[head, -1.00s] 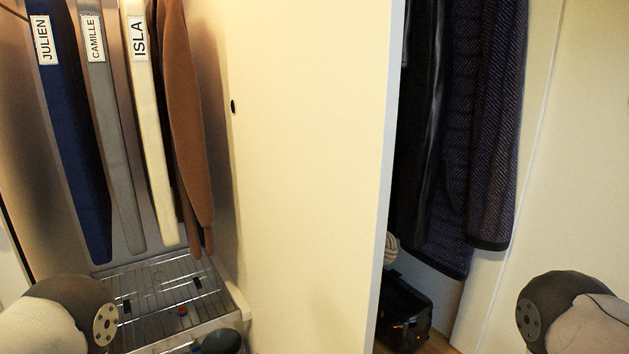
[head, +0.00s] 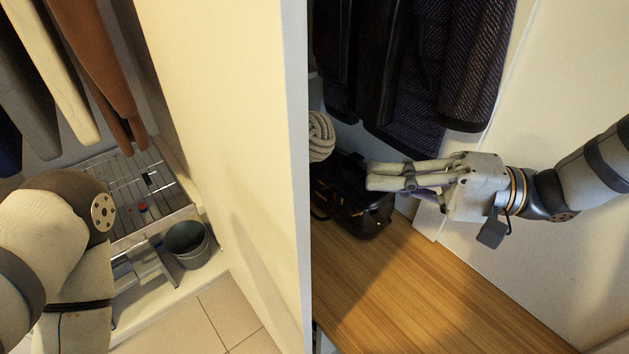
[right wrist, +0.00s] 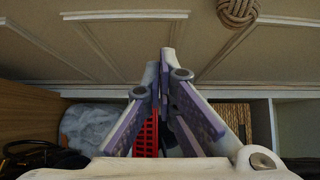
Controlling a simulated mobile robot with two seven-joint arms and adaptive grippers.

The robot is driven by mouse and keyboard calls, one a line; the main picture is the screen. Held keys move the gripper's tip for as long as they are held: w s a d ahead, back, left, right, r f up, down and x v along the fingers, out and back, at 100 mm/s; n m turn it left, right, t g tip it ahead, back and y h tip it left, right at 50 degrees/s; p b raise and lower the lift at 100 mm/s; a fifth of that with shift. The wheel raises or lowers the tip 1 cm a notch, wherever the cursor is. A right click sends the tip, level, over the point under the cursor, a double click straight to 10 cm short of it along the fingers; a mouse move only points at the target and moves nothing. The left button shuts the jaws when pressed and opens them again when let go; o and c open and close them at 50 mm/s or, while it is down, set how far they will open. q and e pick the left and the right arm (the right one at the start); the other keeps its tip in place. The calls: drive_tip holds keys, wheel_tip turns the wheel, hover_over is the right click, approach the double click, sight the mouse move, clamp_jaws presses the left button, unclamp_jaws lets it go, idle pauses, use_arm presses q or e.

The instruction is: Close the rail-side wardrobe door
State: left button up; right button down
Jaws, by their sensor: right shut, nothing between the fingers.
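The cream wardrobe door (head: 235,130) stands open in the middle of the head view, its pale narrow edge (head: 297,150) facing me. Left of it is the wardrobe inside, with hanging garments (head: 105,70) above a wire rack (head: 130,190). My right gripper (head: 370,178) is to the right of the door edge, above the wooden bench, fingers pointing left and apart from the door. It is shut and empty; its fingers also show in the right wrist view (right wrist: 163,75). My left arm is at the lower left; I cannot make out its gripper.
A black bag (head: 355,200) sits on the wooden bench (head: 420,290) beside my right gripper. A rope knot (head: 320,135) and dark coats (head: 425,70) hang behind. A grey bin (head: 186,243) stands inside the wardrobe. Tiled floor (head: 225,310) is clear at the door's foot.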

drive_tip(key=s+a, duration=0.1)
drive_tip(key=a, duration=0.8)
drive_tip(key=shift+a+p, duration=0.3)
drive_tip(key=shift+a, duration=0.05)
drive_tip(key=shift+f, duration=0.1)
